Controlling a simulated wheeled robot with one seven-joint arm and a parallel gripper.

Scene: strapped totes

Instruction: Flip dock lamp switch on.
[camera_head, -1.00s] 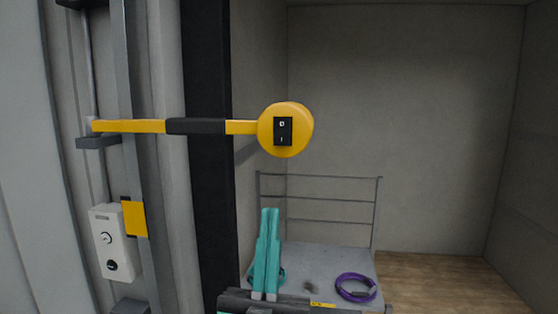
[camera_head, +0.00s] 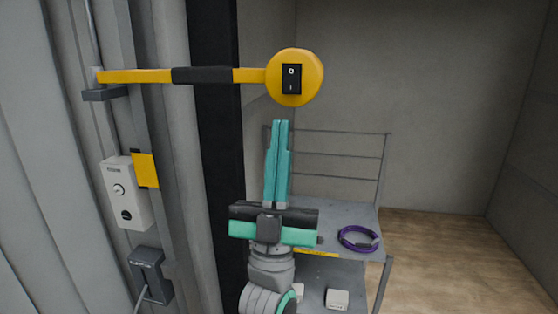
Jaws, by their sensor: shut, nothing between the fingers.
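The dock lamp is a round yellow head (camera_head: 312,78) on the end of a yellow arm (camera_head: 135,76) with a black sleeve. The arm reaches right from the door frame. A black rocker switch (camera_head: 291,79) sits on the face of the head, with a 0 mark at its top and a 1 mark at its bottom. I cannot tell which side is pressed. My gripper (camera_head: 280,124) has teal fingers, pointing up and shut with nothing between them. Its tips show just below the lamp head in the picture, apart from the switch.
A grey cart (camera_head: 345,214) with a rail stands behind my gripper, with a coiled purple strap (camera_head: 358,238) on top. A white box with a knob (camera_head: 125,191), a yellow plate (camera_head: 146,169) and a dark socket box (camera_head: 151,275) are on the left wall. Free floor lies at right.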

